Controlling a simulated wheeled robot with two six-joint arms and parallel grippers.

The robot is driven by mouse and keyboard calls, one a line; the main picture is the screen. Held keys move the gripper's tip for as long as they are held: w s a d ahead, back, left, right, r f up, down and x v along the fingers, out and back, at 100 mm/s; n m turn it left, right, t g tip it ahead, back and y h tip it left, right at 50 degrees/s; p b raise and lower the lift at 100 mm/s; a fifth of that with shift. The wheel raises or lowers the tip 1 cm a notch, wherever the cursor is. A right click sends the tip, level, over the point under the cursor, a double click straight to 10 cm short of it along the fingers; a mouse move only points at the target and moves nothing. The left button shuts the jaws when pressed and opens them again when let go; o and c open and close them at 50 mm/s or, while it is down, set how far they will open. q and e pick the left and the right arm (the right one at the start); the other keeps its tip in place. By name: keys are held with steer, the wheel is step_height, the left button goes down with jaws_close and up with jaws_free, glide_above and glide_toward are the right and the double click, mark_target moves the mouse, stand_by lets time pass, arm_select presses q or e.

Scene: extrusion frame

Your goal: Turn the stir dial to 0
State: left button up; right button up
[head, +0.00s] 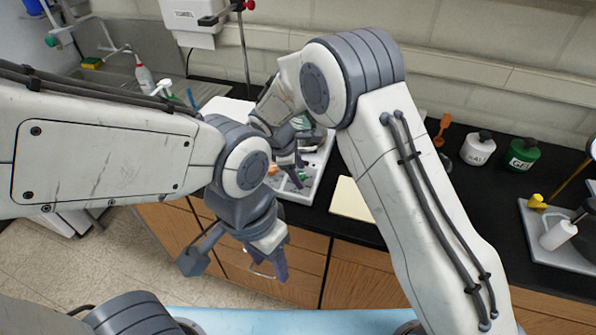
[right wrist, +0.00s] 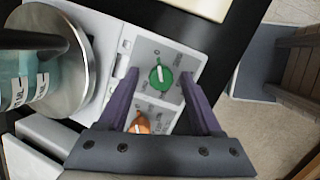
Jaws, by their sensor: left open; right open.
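The white stirrer unit (right wrist: 120,38) has a green dial (right wrist: 160,78) and an orange dial (right wrist: 138,124) on its panel. The panel print is too small to read, so I cannot tell which is the stir dial. The green dial's white pointer line runs nearly up and down in the right wrist view. My right gripper (right wrist: 159,76) is open, with its purple fingertips on either side of the green dial; contact is unclear. In the head view, the right gripper (head: 291,168) is over the panel, partly hiding it. My left gripper (head: 236,262) is open and empty before the drawers.
A round metal plate (right wrist: 88,75) with a vessel of teal liquid (right wrist: 30,80) stands beside the panel. A cream pad (head: 351,199) lies right of the unit. White (head: 478,150) and green (head: 521,155) bottles stand farther right on the black counter.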

steer(key=shift+s+a+r, duration=0.1)
steer(key=shift+a+r, duration=0.1)
steer(key=shift+r, duration=0.2)
steer(key=b+v, duration=0.2)
steer(key=v, duration=0.7)
steer(key=shift+r+b, duration=0.3)
steer(key=s+d+m+g+y, duration=0.1)
steer(key=s+d+m, duration=0.3)
steer(key=s, duration=1.1)
steer(key=s+d+m+g+y+b, duration=0.1)
steer(key=s+d+m+y, duration=0.2)
steer(key=s, duration=1.2)
steer(key=d+m, duration=0.1)
steer(key=m, duration=0.2)
steer(key=shift+s+r, duration=0.15)
steer(key=shift+r, duration=0.2)
